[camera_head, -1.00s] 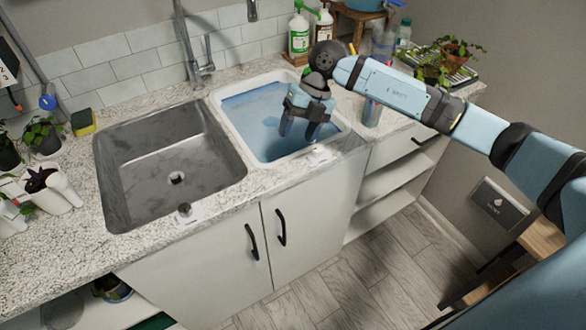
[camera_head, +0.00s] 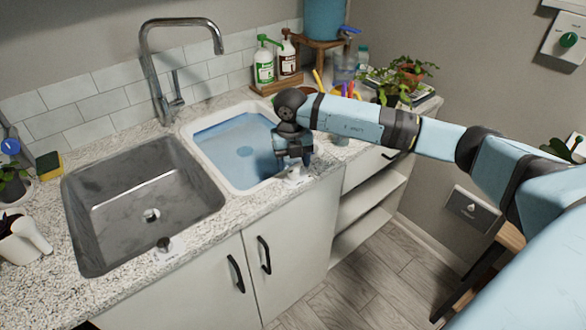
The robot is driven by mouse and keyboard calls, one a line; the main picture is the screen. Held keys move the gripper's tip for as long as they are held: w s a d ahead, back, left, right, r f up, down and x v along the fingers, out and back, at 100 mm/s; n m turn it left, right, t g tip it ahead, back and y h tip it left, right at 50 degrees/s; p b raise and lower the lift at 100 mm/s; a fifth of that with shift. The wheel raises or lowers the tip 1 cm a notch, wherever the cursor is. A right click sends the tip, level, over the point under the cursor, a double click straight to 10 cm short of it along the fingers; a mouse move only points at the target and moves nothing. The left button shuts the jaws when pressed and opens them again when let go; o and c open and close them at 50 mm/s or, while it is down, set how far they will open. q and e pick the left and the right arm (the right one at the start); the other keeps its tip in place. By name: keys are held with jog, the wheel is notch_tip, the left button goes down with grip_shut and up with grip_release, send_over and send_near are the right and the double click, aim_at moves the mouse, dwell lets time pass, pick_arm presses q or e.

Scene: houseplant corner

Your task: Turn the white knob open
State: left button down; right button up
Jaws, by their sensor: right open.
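The white knob (camera_head: 296,176) sits on the front edge of the counter, in front of the white-rimmed basin (camera_head: 203,172) with a blue inside. My right gripper (camera_head: 292,163) points down right above the knob, its dark fingers apart. The fingertips come close to the knob's top and partly cover it; I cannot tell whether they touch it. My left gripper is not in view.
A grey steel sink (camera_head: 128,215) lies left of the basin, with a darker knob (camera_head: 164,244) in front of it. A tall faucet (camera_head: 158,80) stands behind. Soap bottles (camera_head: 264,66) and potted plants (camera_head: 408,75) stand at the back right.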

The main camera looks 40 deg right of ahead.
aim_at(293, 170)
notch_tip(293, 170, down, 2)
jog(key=shift+f, duration=0.1)
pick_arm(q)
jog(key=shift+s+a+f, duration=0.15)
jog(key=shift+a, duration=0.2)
pick_arm(e)
jog(key=shift+f, duration=0.4)
jog(key=shift+c, duration=0.2)
jog(key=c, duration=0.9)
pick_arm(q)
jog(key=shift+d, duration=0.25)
